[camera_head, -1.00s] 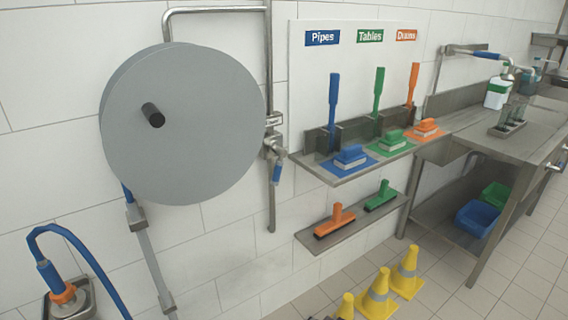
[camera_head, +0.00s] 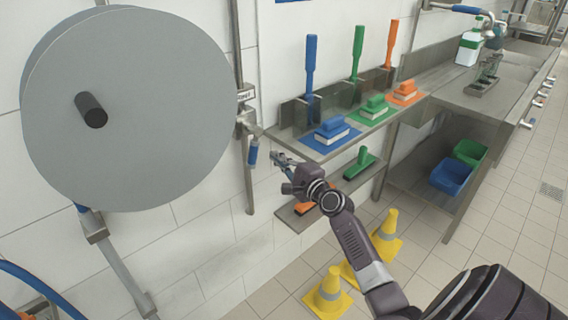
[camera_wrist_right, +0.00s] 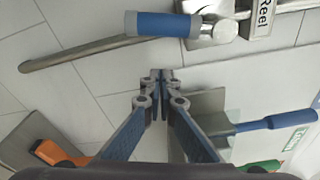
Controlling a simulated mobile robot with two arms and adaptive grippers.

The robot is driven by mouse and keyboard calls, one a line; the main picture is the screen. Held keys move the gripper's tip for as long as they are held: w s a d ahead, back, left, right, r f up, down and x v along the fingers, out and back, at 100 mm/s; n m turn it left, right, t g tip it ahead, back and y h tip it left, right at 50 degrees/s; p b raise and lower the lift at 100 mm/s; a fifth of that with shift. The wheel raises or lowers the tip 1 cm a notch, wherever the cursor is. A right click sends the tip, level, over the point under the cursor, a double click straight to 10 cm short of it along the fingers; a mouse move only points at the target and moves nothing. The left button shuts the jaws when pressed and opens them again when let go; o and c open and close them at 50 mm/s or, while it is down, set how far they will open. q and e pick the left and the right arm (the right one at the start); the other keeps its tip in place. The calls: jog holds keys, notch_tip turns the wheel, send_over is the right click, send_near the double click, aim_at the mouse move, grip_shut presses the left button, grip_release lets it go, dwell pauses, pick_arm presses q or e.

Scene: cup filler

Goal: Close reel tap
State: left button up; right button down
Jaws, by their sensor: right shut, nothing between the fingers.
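The reel tap has a blue handle (camera_head: 253,154) that hangs down from its metal body (camera_head: 246,122), on the pipe right of the big grey hose reel (camera_head: 135,110). In the right wrist view the blue handle (camera_wrist_right: 164,24) lies across the top, beside a "Reel" label (camera_wrist_right: 263,18). My right gripper (camera_head: 277,157) is shut and empty, just right of the handle and apart from it. In the right wrist view its fingertips (camera_wrist_right: 161,73) meet below the handle. My left gripper is not in view.
A shelf (camera_head: 330,150) with blue, green and orange brushes is close to the right of the tap. A lower shelf (camera_head: 300,222) holds squeegees behind my right arm. Yellow cones (camera_head: 327,294) stand on the floor. The wall left of the pipe's lower end is clear.

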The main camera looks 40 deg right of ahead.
aim_at(253, 154)
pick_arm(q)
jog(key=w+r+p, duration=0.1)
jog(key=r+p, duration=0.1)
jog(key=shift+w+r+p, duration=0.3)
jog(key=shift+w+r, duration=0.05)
pick_arm(e)
jog(key=w+a, duration=0.1)
jog(key=w+a+r, duration=0.1)
jog(key=a, duration=0.1)
jog(key=shift+w+a, duration=0.2)
jog(key=shift+w, duration=0.1)
jog(key=shift+f, duration=0.1)
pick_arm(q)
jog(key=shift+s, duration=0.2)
